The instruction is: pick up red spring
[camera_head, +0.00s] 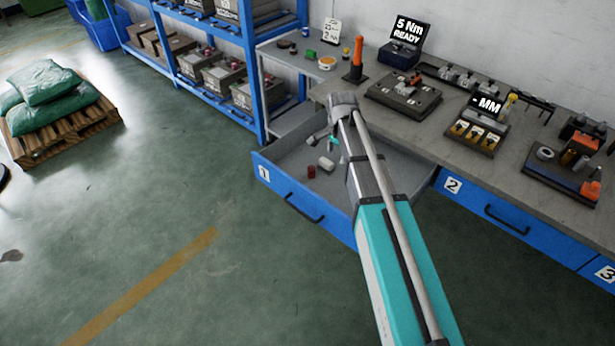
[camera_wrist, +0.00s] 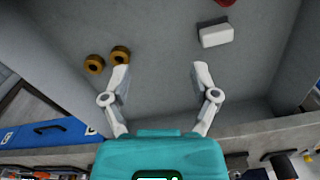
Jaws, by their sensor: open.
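A small red cylinder (camera_head: 311,172), which looks to be the red spring, is in the open drawer (camera_head: 272,158) marked 1; its coils cannot be made out. In the wrist view, a red piece (camera_wrist: 225,2) is cut off by the top edge, ahead of and to the right of the fingers. My gripper (camera_wrist: 161,72) is open over the drawer with nothing between its fingertips. In the head view, my arm covers part of the drawer, and the gripper is partly hidden.
A white block (camera_wrist: 215,36) lies close to the red piece. Two brass-coloured rings (camera_wrist: 107,59) lie near the left finger. The drawer walls bound the space. Bare drawer floor lies between the fingers.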

